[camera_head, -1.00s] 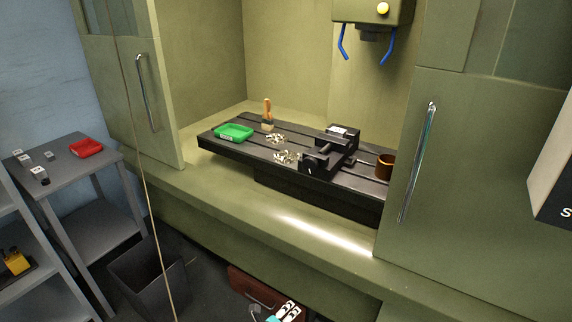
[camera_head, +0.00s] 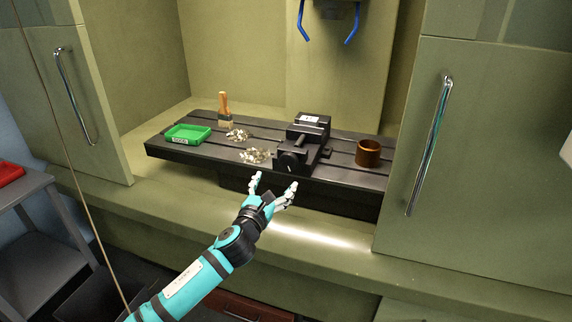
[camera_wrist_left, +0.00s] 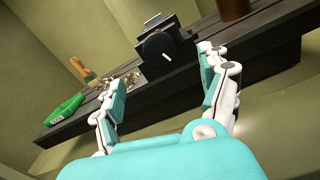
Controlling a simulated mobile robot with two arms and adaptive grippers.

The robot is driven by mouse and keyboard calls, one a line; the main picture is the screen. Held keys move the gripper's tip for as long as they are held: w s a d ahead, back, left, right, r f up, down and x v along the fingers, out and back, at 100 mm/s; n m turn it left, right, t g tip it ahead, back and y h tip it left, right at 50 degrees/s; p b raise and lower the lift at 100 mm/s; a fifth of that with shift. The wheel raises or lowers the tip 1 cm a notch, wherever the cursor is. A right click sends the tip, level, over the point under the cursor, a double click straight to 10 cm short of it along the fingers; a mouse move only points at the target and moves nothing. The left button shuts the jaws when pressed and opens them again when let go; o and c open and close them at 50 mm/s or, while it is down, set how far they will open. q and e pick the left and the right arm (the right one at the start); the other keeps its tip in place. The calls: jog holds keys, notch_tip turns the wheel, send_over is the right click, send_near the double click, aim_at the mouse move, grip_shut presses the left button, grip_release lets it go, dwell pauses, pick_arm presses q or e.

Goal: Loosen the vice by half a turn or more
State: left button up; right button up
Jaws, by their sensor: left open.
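The black vice (camera_head: 309,136) sits on the dark slotted machine table. Its round front end (camera_head: 289,163), with a light line across it, faces me; it also shows in the left wrist view (camera_wrist_left: 158,45). No separate handle bar can be made out clearly. My left gripper (camera_head: 276,181) is open and empty, in front of the table's front edge and a little below the vice's round end. In the left wrist view its two fingers (camera_wrist_left: 158,82) are spread, with the vice beyond and between them. My right gripper is in no view.
On the machine table (camera_head: 340,177) are a green tray (camera_head: 188,134), a brush (camera_head: 224,110), metal chips (camera_head: 255,156) and a brown cup (camera_head: 368,153). Cabinet doors with handles flank the opening, the right one (camera_head: 428,145) close by. Blue nozzles (camera_head: 351,24) hang above.

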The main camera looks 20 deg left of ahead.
aim_at(287, 164)
pick_arm(q)
jog(key=w, duration=1)
jog(key=shift+w+d, duration=0.15)
jog(key=shift+w, duration=0.1)
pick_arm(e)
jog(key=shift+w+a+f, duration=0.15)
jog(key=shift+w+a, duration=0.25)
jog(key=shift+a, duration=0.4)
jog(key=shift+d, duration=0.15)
pick_arm(q)
jog(key=shift+c, duration=0.7)
jog(key=c, duration=1)
jog(key=shift+c, duration=0.2)
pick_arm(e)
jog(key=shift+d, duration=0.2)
pick_arm(q)
jog(key=shift+n, duration=0.4)
